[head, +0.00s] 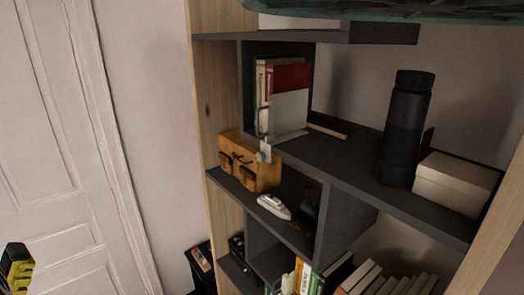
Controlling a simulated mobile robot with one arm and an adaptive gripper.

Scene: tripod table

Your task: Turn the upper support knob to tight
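No support knob and no tripod can be made out in the head view. A yellow and black object (15,268) is cut off by the left edge, low in the picture in front of the door. I cannot tell what it is. My gripper is not recognisable in this view, so its place and its hold do not show.
A shelf unit (212,100) with wooden uprights and dark boards fills the middle and right. It holds books (288,95), a black cylinder (405,128), a pale box (455,183), a wooden box (250,160) and a white model boat (273,206). A white door (60,150) is at left.

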